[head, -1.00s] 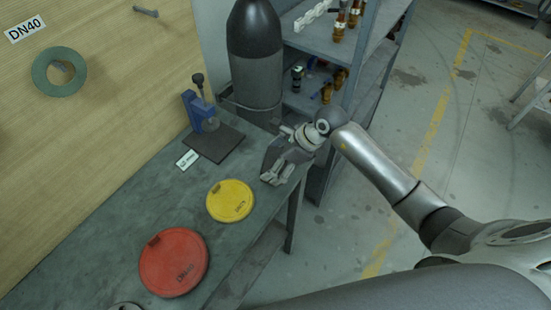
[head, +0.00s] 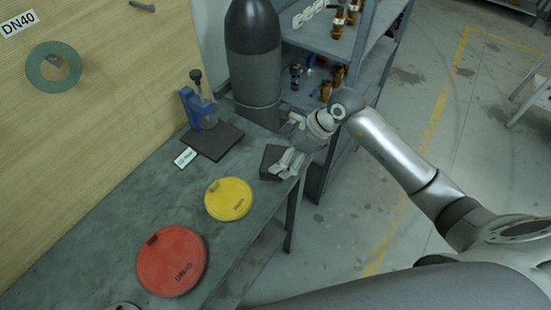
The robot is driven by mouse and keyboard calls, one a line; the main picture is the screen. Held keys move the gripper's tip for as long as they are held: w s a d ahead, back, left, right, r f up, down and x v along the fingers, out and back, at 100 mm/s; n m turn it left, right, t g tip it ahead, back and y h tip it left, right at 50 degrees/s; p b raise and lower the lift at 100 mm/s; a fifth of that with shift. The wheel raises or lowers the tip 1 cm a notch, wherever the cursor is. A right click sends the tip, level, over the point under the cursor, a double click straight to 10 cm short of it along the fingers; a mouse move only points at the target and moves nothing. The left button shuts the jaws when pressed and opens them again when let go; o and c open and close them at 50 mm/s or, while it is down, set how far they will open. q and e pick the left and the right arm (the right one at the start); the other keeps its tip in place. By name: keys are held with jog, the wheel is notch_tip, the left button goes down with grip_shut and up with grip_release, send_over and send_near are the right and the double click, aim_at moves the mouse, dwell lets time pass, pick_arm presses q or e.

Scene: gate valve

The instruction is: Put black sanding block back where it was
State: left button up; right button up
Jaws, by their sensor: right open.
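The black sanding block (head: 270,158) sits on the grey workbench near its right edge, beyond the yellow disc. My right gripper (head: 286,166) is open just to the right of the block, with its light fingers low over the bench edge. The fingers overlap the block's right side in the picture, so I cannot tell whether they touch it. My left gripper is out of view.
A yellow disc (head: 228,199) and a red disc (head: 171,262) lie on the bench (head: 110,215). A blue clamp stand (head: 197,110) on a dark plate and a tall dark cylinder (head: 253,60) stand behind. A grey shelf (head: 365,60) rises at the back right.

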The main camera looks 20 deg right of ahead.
jog(key=b+v, duration=0.1)
jog(key=v, duration=0.6)
jog(key=shift+r, duration=0.25)
jog(key=shift+s+d, duration=0.1)
jog(key=shift+d, duration=0.05)
